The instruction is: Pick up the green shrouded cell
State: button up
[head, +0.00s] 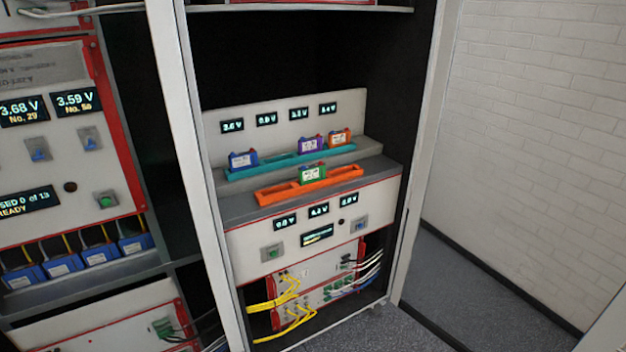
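The green shrouded cell (312,173) is small with a pale label on its front. It sits in the middle of the orange tray (275,196) on the front ledge of the cycler in the rack. The orange tray is bare on both sides of it. Behind it, the teal tray (275,165) on the raised step holds a blue cell (243,159) at the left, a purple cell (310,146) and an orange cell (340,138) at the right. My gripper does not show in the head view.
White rack posts (190,150) stand at both sides of the cycler bay. A shelf (300,8) runs above it. Displays and buttons are on the front panel (310,225), with yellow cables (285,295) below. At left, another rack holds several blue cells (60,265). A brick wall (540,140) is at right.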

aim_at(310, 174)
jog(key=k, duration=0.5)
jog(key=u, duration=0.25)
jog(key=i, duration=1.15)
jog(key=u, duration=0.75)
jog(key=i, duration=0.45)
jog(key=z, duration=0.65)
jog(key=i, duration=1.4)
jog(key=z, duration=0.45)
